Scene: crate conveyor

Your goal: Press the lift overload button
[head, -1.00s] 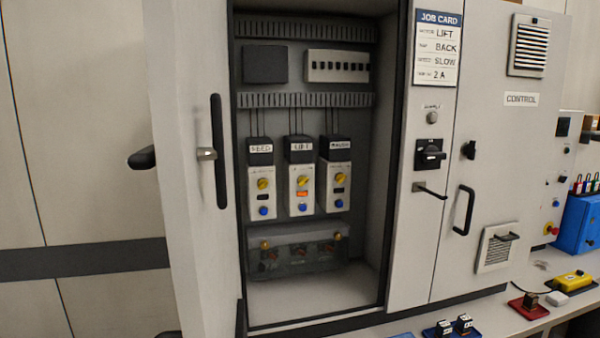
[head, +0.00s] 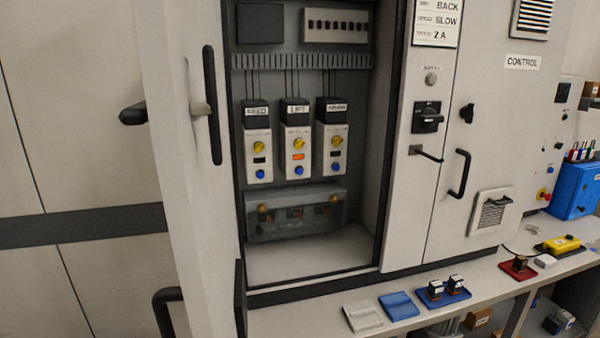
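The open control cabinet holds three overload units in a row in the head view. The middle one, the lift overload (head: 298,150), has a black top with a white label, a yellow dial and an orange lit window. Its blue button (head: 299,171) sits at the bottom of the unit's face. The left unit (head: 257,150) and the right unit (head: 332,150) look alike, with dark windows and blue buttons. The job card (head: 437,22) is partly cut off at the top and reads BACK, SLOW, 2 A. Neither of my grippers is in view.
The cabinet door (head: 180,170) stands open on the left with a black handle (head: 212,105). A clear-covered block (head: 295,215) sits below the units. A bench (head: 290,322) along the front carries a grey tray (head: 362,316), blue trays and a red tray.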

